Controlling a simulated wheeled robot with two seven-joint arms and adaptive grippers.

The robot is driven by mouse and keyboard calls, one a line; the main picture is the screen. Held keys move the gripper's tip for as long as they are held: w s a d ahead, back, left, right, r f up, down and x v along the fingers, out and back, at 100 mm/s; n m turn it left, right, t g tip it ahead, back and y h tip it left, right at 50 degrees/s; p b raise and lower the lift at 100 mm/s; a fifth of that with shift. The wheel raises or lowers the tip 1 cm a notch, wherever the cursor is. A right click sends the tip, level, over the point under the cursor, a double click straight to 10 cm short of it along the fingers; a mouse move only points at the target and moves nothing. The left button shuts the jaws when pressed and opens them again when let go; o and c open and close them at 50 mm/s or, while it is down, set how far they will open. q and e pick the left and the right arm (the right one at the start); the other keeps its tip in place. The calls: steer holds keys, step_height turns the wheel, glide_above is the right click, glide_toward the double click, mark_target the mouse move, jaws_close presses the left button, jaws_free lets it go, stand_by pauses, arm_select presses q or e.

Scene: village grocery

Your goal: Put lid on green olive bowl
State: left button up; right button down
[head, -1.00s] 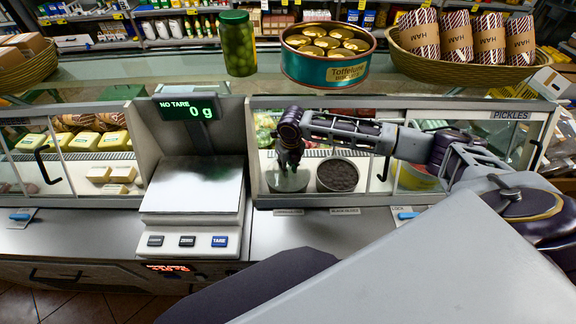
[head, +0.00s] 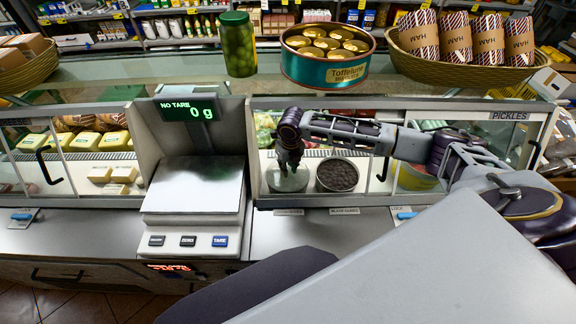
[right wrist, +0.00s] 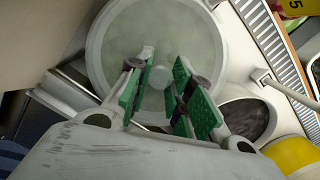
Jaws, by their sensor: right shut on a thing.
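A pale, translucent round lid (right wrist: 110,40) with a small knob fills the top of the right wrist view. My right gripper (right wrist: 163,88) is shut on the lid's knob, its green finger pads on either side. In the head view my right gripper (head: 289,168) points straight down inside the glass counter, over the pale round lid and bowl (head: 288,184). The lid looks level and lies at the bowl's rim; I cannot tell whether it rests fully on it. The olives under it are hardly visible. My left gripper is not in view.
A bowl of black olives (head: 337,175) stands close to the right, also in the right wrist view (right wrist: 246,118). A yellow tub (head: 415,178) is further right. The scale (head: 195,186) is left. A pickle jar (head: 238,45) and toffee tin (head: 327,70) stand on the glass top.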

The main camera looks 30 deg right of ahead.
stand_by(0.4)
stand_by(0.3)
steer(key=c, duration=0.7)
jaws_free()
steer(key=shift+r+p, duration=0.1)
steer(key=shift+p, duration=0.2)
steer(key=shift+r+p, duration=2.2)
steer(key=shift+p, duration=0.3)
steer(key=shift+r, duration=1.15)
